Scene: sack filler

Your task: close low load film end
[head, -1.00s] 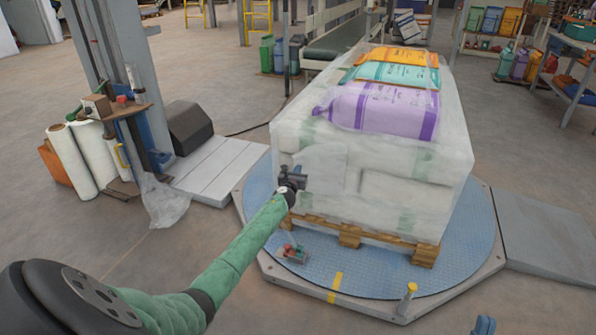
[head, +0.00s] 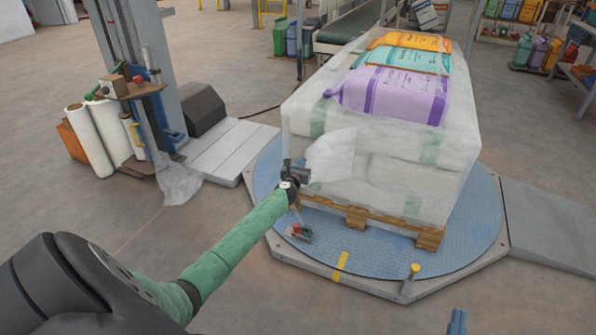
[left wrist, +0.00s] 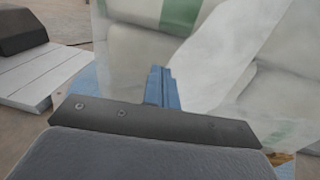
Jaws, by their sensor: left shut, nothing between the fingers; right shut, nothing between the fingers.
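The wrapped load (head: 400,172) stands on a wooden pallet (head: 357,216), with clear film around its pale sacks. A whitish film flap (head: 332,157), which looks like the low film end, shows on the load's near face at the lower left. My left gripper (head: 297,172) is shut and empty at the load's lower left corner, just left of the flap. In the left wrist view its blue fingers (left wrist: 163,88) are together in front of the film, and a pale sheet (left wrist: 262,55) slants on the right. Contact cannot be told. My right gripper (head: 457,322) shows only blue fingertips at the bottom edge, shut.
The pallet stands on a blue turntable (head: 345,252) with a ramp (head: 545,225) at right. A small control box (head: 299,232) sits below my left gripper. A yellow-topped post (head: 413,270) stands at the front rim. The wrapper mast (head: 140,60) and film rolls (head: 100,135) are at left.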

